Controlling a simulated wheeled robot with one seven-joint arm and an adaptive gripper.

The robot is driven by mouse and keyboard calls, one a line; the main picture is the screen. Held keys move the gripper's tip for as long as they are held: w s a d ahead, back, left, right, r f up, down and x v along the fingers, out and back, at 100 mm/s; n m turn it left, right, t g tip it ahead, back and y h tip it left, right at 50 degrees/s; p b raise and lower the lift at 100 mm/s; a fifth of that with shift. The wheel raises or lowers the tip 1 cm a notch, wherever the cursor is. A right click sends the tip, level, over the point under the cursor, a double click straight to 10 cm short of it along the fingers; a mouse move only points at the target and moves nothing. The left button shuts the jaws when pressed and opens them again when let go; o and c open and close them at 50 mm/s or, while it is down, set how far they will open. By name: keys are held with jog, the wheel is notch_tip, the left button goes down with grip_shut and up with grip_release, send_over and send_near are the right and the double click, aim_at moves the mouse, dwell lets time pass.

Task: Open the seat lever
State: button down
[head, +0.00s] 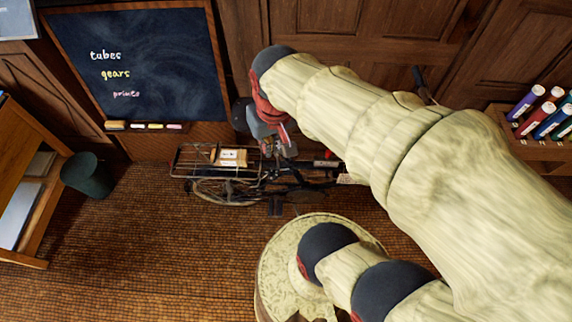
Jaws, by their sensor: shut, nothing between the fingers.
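A dark bicycle (228,192) stands side-on by the panelled wall, its rear wheel and rack to the left. A dark rounded shape (241,114) just left of my wrist looks like its saddle, partly covered. My gripper (276,149) is shut and empty, pointing down over the middle of the bicycle near the seat post area. The seat lever is too small or hidden behind the gripper to make out. I cannot tell whether the gripper touches the bicycle. My arm covers much of the front of the bicycle.
A pale package (230,157) sits on the rear rack. A chalkboard (140,65) with a chalk ledge stands behind at left. A dark bin (88,176) and wooden shelf (36,190) are at far left. Rolled tubes (545,112) stand in a rack at right. The brown floor (160,250) at lower left is clear.

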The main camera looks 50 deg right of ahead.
jog(key=s+d+f+m+y+b, duration=0.1)
jog(key=d+f+m+y, duration=0.1)
jog(key=d+f+m, duration=0.6)
jog(key=s+d+f+m+y+b, duration=0.15)
jog(key=d+f+m, duration=0.25)
jog(key=f, duration=0.8)
jog(key=s+d+f+m+y+b, duration=0.1)
jog(key=d+f+m+y, duration=0.2)
jog(key=d+f+m, duration=0.55)
jog(key=w+d+f+m+t, duration=0.3)
jog(key=w+f, duration=0.1)
jog(key=w, duration=0.1)
jog(key=w+a+r+b+x, duration=0.1)
jog(key=b+x, duration=0.3)
jog(key=x, duration=0.9)
jog(key=shift+w+h, duration=0.35)
jog(key=shift+r+n, duration=0.1)
jog(key=shift+n, duration=0.15)
